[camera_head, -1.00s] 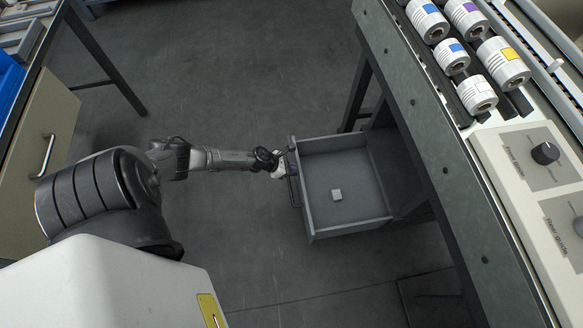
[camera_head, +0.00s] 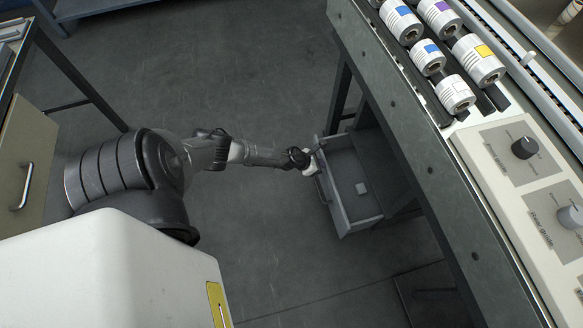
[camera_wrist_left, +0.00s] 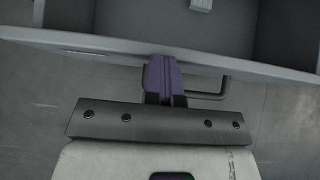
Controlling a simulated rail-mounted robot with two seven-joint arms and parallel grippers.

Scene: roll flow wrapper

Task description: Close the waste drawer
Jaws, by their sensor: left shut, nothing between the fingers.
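The waste drawer (camera_head: 355,222) is a grey open-topped box, partly pulled out from under the machine's bench, with one small pale block (camera_head: 361,188) inside. Its front panel (camera_wrist_left: 215,58) and dark bar handle (camera_wrist_left: 212,96) cross the wrist view. My left gripper (camera_head: 314,163) is at the drawer's front near the handle. In the wrist view its purple fingers (camera_wrist_left: 163,75) are shut with nothing between them, and their tips are at the drawer front, beside the handle bar. Whether they press on the panel is hard to tell. My right gripper is out of view.
The bench edge (camera_head: 420,160) overhangs the drawer, and a dark leg (camera_head: 340,95) stands behind it. Several label rolls (camera_head: 455,93) and a knob panel (camera_head: 525,150) are on top. A cabinet with a handle (camera_head: 24,186) stands at left. The floor between is clear.

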